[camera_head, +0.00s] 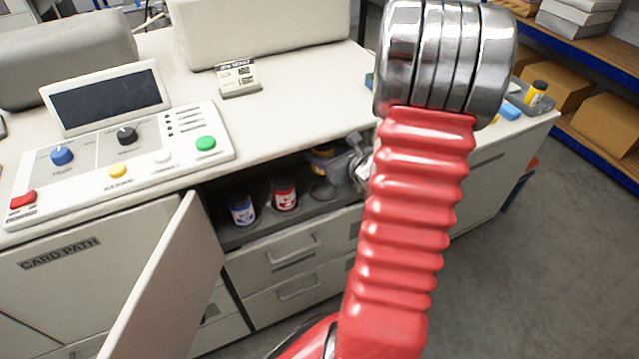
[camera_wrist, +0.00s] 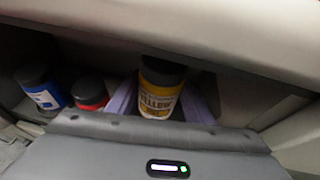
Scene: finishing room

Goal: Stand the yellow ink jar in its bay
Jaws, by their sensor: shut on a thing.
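The yellow ink jar (camera_wrist: 158,100), with a dark cap and a label reading YELLOW, is upright between the two fingers of my gripper (camera_wrist: 160,108), which is shut on it. In the head view the jar (camera_head: 321,153) is partly hidden by my gripper (camera_head: 335,165), inside the open cabinet under the counter. A round, empty bay (camera_head: 322,190) shows on the cabinet shelf below the jar. I cannot tell how far the jar is above the shelf.
A red jar (camera_head: 285,193) and a blue jar (camera_head: 241,210) stand on the shelf to the left. The counter edge overhangs the opening. The cabinet door (camera_head: 170,285) stands open at the left, with drawers (camera_head: 290,255) below. A yellow bottle (camera_head: 536,93) stands at the counter's right end.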

